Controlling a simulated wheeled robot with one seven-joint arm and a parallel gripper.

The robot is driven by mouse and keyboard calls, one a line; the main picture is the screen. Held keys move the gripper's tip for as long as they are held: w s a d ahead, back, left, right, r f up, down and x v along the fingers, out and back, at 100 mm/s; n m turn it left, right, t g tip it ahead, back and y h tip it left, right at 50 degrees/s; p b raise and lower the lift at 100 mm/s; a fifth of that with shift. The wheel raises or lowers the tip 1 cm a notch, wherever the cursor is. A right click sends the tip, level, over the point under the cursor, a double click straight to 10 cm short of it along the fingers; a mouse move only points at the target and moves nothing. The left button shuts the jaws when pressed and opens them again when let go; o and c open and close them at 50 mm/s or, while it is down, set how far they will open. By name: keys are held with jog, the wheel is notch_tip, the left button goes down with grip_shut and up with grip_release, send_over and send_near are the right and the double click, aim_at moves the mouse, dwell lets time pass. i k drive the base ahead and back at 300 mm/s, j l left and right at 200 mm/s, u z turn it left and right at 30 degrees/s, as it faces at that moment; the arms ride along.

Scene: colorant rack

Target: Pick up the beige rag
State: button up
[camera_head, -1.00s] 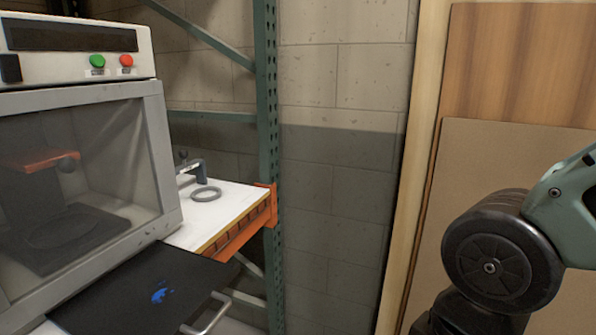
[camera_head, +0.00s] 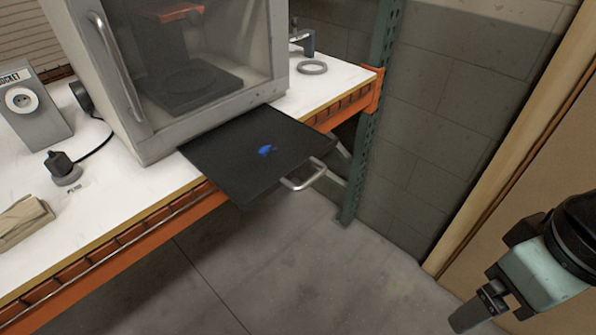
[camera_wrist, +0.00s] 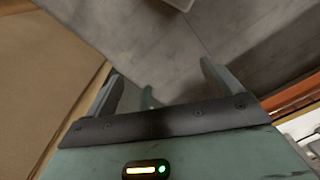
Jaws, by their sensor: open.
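A folded beige rag (camera_head: 22,222) lies on the white tabletop at the left edge of the head view, partly cut off by the frame. My gripper (camera_head: 466,314) hangs at the lower right of the head view, over the floor and well away from the rag. In the wrist view my gripper (camera_wrist: 160,88) is open, with its two fingers apart and nothing between them. The rag does not show in the wrist view.
A grey cabinet (camera_head: 130,135) with a glass front stands on the white table (camera_head: 105,215). A black tray (camera_head: 225,155) with a blue stain and a handle juts past the table edge. A socket box (camera_head: 35,120) and a plug (camera_head: 62,168) are near the rag. Floor is clear.

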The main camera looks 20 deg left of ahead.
aim_at(21, 220)
jog(key=u, duration=2.4)
